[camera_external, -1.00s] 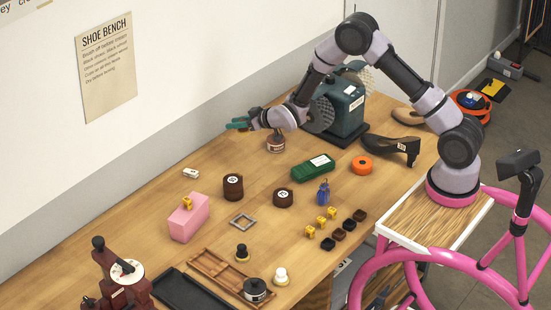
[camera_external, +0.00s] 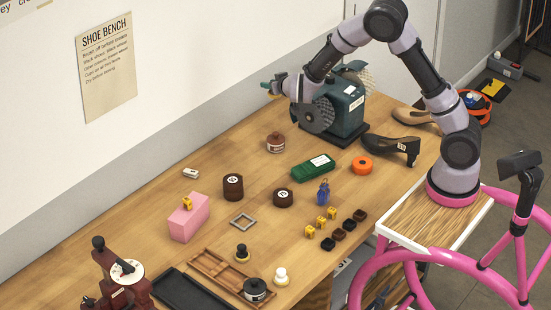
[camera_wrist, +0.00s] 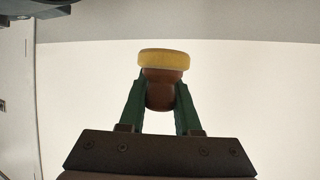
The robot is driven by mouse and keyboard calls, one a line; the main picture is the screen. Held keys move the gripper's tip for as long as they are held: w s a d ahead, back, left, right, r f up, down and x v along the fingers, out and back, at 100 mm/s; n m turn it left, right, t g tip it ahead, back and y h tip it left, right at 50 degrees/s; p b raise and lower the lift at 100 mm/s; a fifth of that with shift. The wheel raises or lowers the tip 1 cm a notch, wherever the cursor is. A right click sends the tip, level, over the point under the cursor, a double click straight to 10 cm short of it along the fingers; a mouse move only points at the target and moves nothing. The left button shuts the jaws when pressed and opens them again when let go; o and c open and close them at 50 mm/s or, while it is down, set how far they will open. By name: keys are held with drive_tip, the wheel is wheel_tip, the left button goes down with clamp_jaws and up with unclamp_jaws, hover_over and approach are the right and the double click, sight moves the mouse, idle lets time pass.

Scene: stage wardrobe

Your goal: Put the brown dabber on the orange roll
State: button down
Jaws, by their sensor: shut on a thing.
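My gripper (camera_wrist: 160,98) is shut on the brown dabber (camera_wrist: 160,92), which has a brown rounded handle and a yellow pad. In the wrist view the green fingers grip the handle on both sides, with the pad beyond their tips. In the external view my gripper (camera_external: 268,87) is raised high above the back of the bench, left of the green machine; the dabber is barely visible there. The orange roll (camera_external: 362,166) lies flat on the bench to the right, well apart from my gripper, with nothing on it.
The green grinding machine (camera_external: 342,108) stands close below my arm. A dark shoe (camera_external: 385,146) lies right of the roll, and a green box (camera_external: 313,166) left of it.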

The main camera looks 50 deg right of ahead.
drive_tip(key=s+d+m+g+h, duration=0.5)
drive_tip(key=s+d+m+h, duration=0.15)
drive_tip(key=s+d, duration=0.6)
drive_tip(key=m+g+h, duration=0.2)
drive_tip(key=m+g, duration=0.4)
hover_over(366, 158)
drive_tip(key=shift+y, duration=0.25)
wheel_tip(366, 158, down, 17)
drive_tip(key=shift+s+f, duration=0.1)
drive_tip(key=shift+f, duration=2.3)
drive_tip(key=c, duration=0.6)
unclamp_jaws()
drive_tip(key=shift+f, duration=0.15)
